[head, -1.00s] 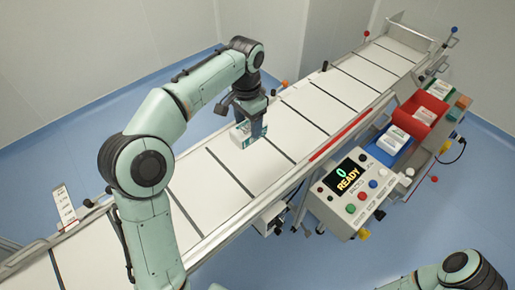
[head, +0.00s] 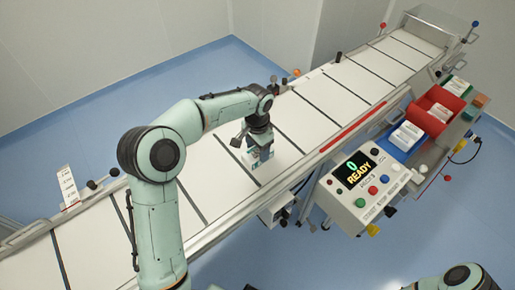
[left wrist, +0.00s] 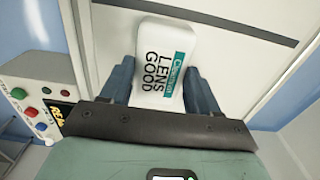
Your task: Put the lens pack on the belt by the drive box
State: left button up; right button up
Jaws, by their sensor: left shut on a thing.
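The lens pack (head: 255,158) is a small white box with a teal stripe. In the left wrist view the pack (left wrist: 160,60) shows the words LENS GOOD. My left gripper (head: 258,150) is shut on it, with one blue-grey finger on each side in the left wrist view (left wrist: 160,88). The pack is over the white belt (head: 190,207), in the section beside a grey box (head: 276,208) low at the belt's near side, which may be the drive box. I cannot tell whether the pack touches the belt. My right gripper is out of view.
A control panel (head: 362,190) reading 0 READY stands at the belt's near side. Red (head: 440,108) and blue (head: 402,142) bins with white packs are right of it. Dark lines divide the belt. Rails run along its edges, and the belt around the pack is clear.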

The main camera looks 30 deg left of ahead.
aim_at(258, 151)
pick_arm(q)
jog(key=shift+f, duration=0.1)
jog(key=o, duration=1.2)
jog(key=shift+c, duration=0.2)
notch_tip(258, 151, up, 12)
jog(key=p, duration=0.2)
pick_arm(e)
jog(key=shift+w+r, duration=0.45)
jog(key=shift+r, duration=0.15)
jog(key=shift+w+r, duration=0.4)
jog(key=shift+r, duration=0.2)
